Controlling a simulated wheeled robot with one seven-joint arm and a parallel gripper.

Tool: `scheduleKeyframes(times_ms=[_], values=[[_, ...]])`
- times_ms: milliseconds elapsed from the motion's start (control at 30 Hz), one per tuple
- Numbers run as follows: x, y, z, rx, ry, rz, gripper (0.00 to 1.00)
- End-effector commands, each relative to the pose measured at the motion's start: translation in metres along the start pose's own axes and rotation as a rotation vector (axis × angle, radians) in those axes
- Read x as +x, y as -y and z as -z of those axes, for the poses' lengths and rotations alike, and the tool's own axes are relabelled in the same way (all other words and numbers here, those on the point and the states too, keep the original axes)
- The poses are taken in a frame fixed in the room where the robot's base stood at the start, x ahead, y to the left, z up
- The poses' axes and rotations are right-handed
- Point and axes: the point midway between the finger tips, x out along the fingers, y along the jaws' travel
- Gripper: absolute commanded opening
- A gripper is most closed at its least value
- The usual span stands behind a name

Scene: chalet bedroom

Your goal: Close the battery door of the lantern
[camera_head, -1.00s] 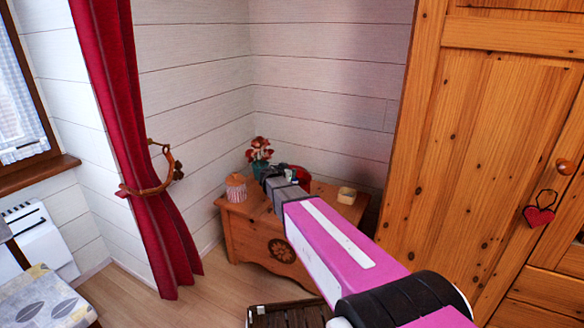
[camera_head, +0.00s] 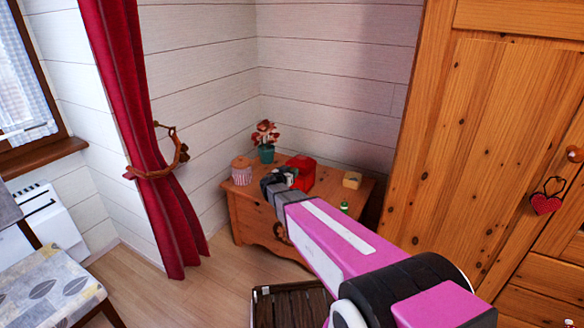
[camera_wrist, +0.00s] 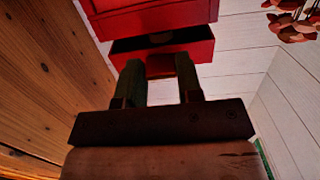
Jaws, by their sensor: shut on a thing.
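The red lantern (camera_head: 303,170) stands on the wooden chest, just behind and right of my gripper (camera_head: 284,178). In the wrist view the lantern's red body (camera_wrist: 150,18) fills the top, with a dark gap below it. Under the gap is a red panel (camera_wrist: 195,50), which looks like the battery door standing apart from the body. My gripper (camera_wrist: 160,70) has its two dark fingers shut on a red part of this door that shows between them. The hinge and the exact grip contact are hidden.
The wooden chest (camera_head: 245,217) also bears a flowerpot (camera_head: 266,152), a striped pot (camera_head: 242,172), a small yellow box (camera_head: 352,180) and a small green-topped item (camera_head: 344,206). A wardrobe (camera_head: 480,150) stands close on the right. A dark slatted crate (camera_head: 290,305) lies on the floor.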

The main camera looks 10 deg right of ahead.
Motion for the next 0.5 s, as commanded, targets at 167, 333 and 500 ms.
scheduleKeyframes(times_ms=[167,333,500], values=[[0.001,0.001,-0.016,0.002,0.005,0.000,0.00],[0.001,0.001,-0.024,0.001,0.005,0.000,0.00],[0.002,0.001,-0.028,0.003,0.007,0.000,0.00]])
